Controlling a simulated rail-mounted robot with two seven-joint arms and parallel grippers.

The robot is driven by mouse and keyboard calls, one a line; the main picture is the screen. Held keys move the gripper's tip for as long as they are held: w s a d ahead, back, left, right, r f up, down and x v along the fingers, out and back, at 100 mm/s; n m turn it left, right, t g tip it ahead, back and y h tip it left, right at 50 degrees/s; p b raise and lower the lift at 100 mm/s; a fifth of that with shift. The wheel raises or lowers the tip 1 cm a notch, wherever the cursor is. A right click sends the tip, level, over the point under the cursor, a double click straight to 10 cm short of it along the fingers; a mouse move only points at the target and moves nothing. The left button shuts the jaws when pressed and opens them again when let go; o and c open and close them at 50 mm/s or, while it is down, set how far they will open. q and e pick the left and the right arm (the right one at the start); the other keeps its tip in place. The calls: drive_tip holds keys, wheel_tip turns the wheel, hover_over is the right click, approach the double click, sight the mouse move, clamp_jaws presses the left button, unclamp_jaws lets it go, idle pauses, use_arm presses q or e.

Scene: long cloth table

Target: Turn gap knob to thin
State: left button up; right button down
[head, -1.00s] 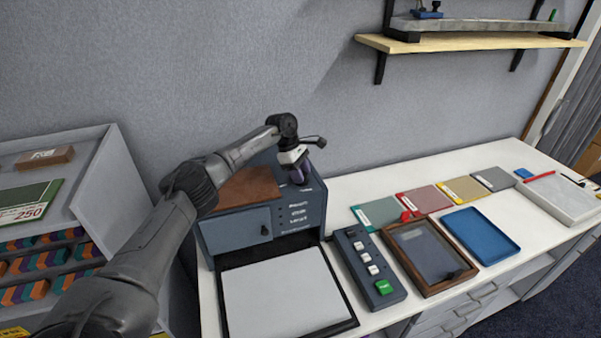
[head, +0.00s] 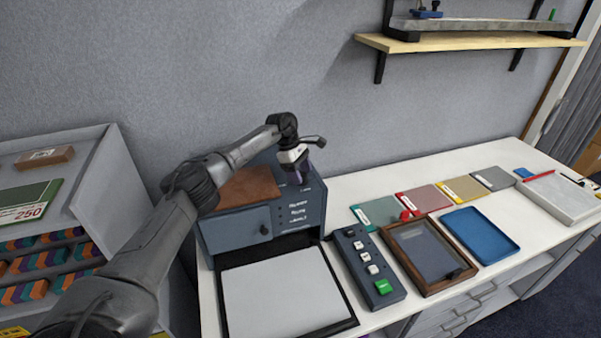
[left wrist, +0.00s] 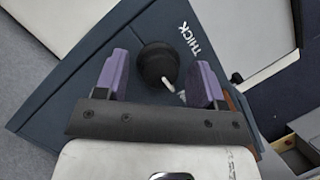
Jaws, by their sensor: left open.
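The gap knob (left wrist: 158,64) is round and black with a pale pointer, on a dark blue panel, in the left wrist view. The word THICK is printed to its right; no thin label is readable. My left gripper (left wrist: 161,80) is open, its purple fingers on either side of the knob, with visible space between each finger and the knob. In the head view my left gripper (head: 298,173) is over the right part of the blue-grey machine (head: 232,232), and it hides the knob there. My right gripper is not in view.
A black-framed tray with a white sheet (head: 280,292) lies in front of the machine. To its right are a button box (head: 362,259), a wooden frame (head: 394,246) and a blue tray (head: 482,236). A shelf unit (head: 112,190) stands left, a wall shelf (head: 460,41) above.

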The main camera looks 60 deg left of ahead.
use_arm(q)
drive_tip(key=v, duration=1.3)
drive_tip(key=shift+r, duration=0.35)
drive_tip(key=shift+s+a, duration=0.15)
